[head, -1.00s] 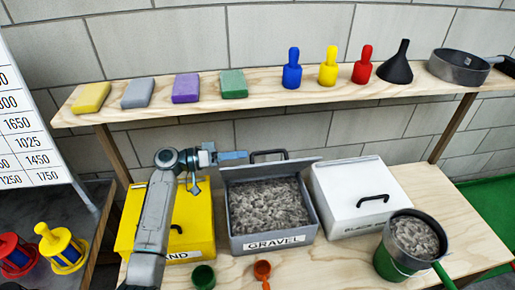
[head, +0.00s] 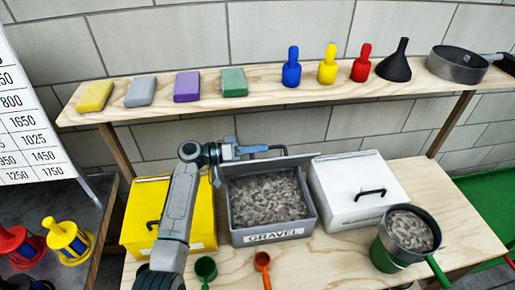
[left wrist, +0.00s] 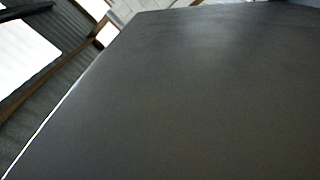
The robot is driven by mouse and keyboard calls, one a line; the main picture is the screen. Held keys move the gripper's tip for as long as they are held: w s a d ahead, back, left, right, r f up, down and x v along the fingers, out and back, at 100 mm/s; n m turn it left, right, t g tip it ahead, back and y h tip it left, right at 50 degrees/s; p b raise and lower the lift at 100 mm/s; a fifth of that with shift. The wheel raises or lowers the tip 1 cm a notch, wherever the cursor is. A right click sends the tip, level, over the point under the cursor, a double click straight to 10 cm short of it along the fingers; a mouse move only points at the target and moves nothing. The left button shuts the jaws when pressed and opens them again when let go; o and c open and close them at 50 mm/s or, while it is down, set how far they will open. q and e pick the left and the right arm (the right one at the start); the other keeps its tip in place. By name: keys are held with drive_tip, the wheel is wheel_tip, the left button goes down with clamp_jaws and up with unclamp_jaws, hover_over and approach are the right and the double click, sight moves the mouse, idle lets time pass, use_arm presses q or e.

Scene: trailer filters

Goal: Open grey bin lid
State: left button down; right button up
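The grey bin (head: 234,238) labelled GRAVEL stands on the wooden table, full of grey gravel. Its grey lid (head: 290,163) is raised at the back edge, and the dark handle (head: 270,149) shows above it. My left gripper (head: 250,151) is at the lid's upper left, beside the handle. Its fingers are too small to tell whether they are open, shut or touching the handle. A large dark grey surface (left wrist: 190,90), which looks like the lid, fills most of the left wrist view. My right gripper is not in view.
A yellow bin (head: 150,190) stands left of the grey bin and a white bin (head: 365,185) right, both closed. Green (head: 205,268) and orange (head: 262,260) scoops lie in front. A green bucket (head: 385,258) carries a gravel-filled sieve. A shelf (head: 260,105) runs behind and above.

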use_arm(q)
drive_tip(key=shift+w+a+r+n+b, duration=0.1)
drive_tip(key=shift+w+n+b, duration=0.15)
drive_tip(key=shift+w+b, duration=0.2)
drive_tip(key=shift+w+a+r+n+b, duration=0.1)
drive_tip(key=shift+w+n+b, duration=0.2)
drive_tip(key=shift+w, duration=0.1)
drive_tip(key=w+a+n+b, duration=0.2)
drive_tip(key=w+n+b, duration=0.4)
drive_tip(key=w+b, duration=0.3)
drive_tip(key=shift+w+r+n, duration=0.35)
drive_tip(key=shift+w+r, duration=0.05)
drive_tip(key=shift+w, duration=0.75)
drive_tip(key=shift+a, duration=0.1)
drive_tip(key=c, duration=1.5)
unclamp_jaws()
